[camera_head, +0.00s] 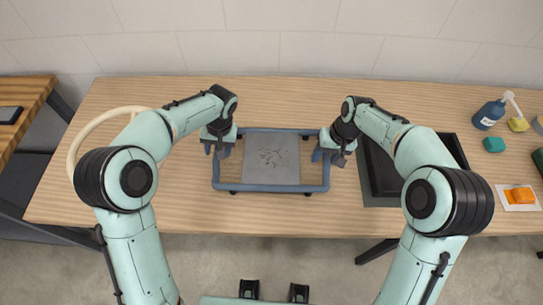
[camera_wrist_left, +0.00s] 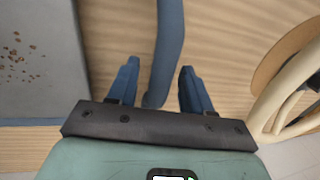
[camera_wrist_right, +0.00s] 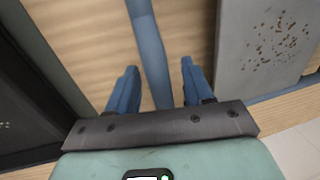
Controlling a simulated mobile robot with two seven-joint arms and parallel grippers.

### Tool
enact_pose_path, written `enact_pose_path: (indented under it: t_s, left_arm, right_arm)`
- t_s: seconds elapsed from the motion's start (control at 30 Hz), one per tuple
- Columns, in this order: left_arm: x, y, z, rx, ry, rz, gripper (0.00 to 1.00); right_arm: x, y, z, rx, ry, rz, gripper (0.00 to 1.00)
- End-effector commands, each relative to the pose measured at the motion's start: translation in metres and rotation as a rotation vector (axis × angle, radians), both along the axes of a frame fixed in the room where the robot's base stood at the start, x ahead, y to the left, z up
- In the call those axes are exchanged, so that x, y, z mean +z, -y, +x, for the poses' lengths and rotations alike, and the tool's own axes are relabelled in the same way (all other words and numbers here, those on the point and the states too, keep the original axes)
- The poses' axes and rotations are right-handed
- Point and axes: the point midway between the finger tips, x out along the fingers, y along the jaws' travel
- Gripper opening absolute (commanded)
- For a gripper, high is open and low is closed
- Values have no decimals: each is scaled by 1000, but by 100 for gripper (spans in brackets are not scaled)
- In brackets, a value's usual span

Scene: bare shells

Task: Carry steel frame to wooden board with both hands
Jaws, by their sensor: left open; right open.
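The steel frame (camera_head: 272,189) is a blue-grey rectangular rail around a speckled grey plate (camera_head: 288,172), on the table in the head view. My left gripper (camera_head: 218,149) is open at its left side; in the left wrist view the side rail (camera_wrist_left: 168,50) runs between the open fingers (camera_wrist_left: 158,88). My right gripper (camera_head: 328,154) is open at its right side; in the right wrist view the other side rail (camera_wrist_right: 150,50) runs between the open fingers (camera_wrist_right: 158,90). Neither gripper is closed on it. I cannot pick out a wooden board with certainty.
A cream hoop (camera_head: 73,158) lies left, partly behind my left arm. A black tray (camera_head: 382,187) is close right of the frame, partly behind my right arm. A blue bottle (camera_head: 488,114) and small items stand far right. The table (camera_head: 270,220) is clear before the frame.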

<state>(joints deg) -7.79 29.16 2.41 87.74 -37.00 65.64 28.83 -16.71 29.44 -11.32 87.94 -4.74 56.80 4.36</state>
Motion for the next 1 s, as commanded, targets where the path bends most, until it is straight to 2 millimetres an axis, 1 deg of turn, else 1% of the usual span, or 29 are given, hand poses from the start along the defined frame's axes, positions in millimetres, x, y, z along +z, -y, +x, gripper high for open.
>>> enact_pose_path:
  t_s: [0.17, 0.27, 0.3, 0.33, 1.0]
  left_arm:
    - [0, 0, 0, 0, 0, 0, 50]
    - [0, 0, 0, 0, 0, 0, 21]
    - [0, 0, 0, 0, 0, 0, 8]
    - [0, 0, 0, 0, 0, 0, 0]
    - [1, 0, 0, 1, 1, 0, 0]
  right_arm:
    - [0, 0, 0, 0, 0, 0, 51]
    - [0, 0, 0, 0, 0, 0, 22]
    - [0, 0, 0, 0, 0, 0, 9]
    - [0, 0, 0, 0, 0, 0, 0]
    - [1, 0, 0, 1, 0, 0, 0]
